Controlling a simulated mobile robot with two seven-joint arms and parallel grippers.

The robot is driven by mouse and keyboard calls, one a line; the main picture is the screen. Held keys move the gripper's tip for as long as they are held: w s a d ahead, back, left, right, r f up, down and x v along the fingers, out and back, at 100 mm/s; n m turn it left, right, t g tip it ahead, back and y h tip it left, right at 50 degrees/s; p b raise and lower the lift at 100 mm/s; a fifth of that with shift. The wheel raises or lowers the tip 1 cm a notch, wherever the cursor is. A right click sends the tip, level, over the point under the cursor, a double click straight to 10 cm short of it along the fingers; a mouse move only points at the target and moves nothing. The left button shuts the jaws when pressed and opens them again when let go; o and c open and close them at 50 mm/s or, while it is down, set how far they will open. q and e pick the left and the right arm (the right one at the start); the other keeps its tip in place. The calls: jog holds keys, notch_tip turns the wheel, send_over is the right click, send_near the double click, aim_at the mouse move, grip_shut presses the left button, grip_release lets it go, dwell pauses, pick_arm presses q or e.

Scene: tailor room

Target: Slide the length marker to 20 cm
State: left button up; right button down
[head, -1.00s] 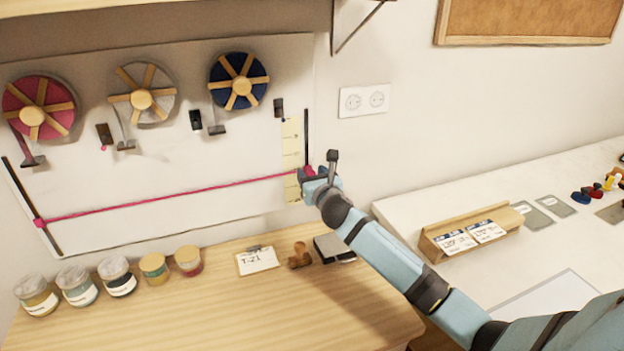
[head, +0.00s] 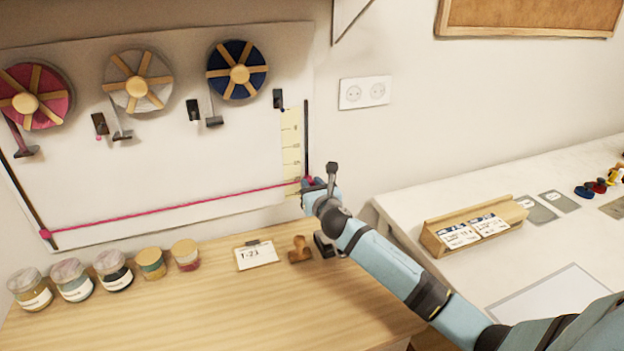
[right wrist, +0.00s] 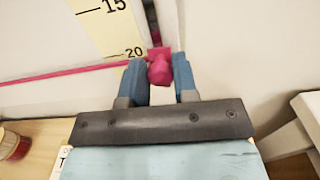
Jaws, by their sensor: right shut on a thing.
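The length marker is a pink knob (right wrist: 159,68) on a dark vertical rail (head: 306,130) at the right side of the white wall board. In the right wrist view it sits between the two blue fingers of my right gripper (right wrist: 160,82), which is shut on it. My right gripper (head: 316,187) is low on the rail in the head view. The yellow scale (right wrist: 104,22) beside the rail shows 15 and 20, and the marker is slightly below the printed 20. A pink ribbon (head: 170,211) runs left from the marker to another dark rail. My left gripper is out of view.
Three spools hang on the board: pink (head: 25,103), white (head: 138,88) and blue (head: 240,76). Several jars (head: 72,280), a T-21 tag card (head: 257,255) and a wooden stamp (head: 300,250) stand on the wooden counter below. A white table with a card holder (head: 472,226) is at right.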

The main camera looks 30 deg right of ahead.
jog(key=shift+r, duration=0.35)
jog(key=c, duration=0.9)
grip_release()
pick_arm(q)
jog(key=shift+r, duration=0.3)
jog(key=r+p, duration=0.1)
jog(key=p, duration=0.1)
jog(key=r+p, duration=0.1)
jog(key=p, duration=0.1)
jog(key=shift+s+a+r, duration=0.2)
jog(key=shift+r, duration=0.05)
pick_arm(e)
jog(key=v, duration=1.3)
jog(key=shift+s+a, duration=0.15)
jog(key=shift+s, duration=0.2)
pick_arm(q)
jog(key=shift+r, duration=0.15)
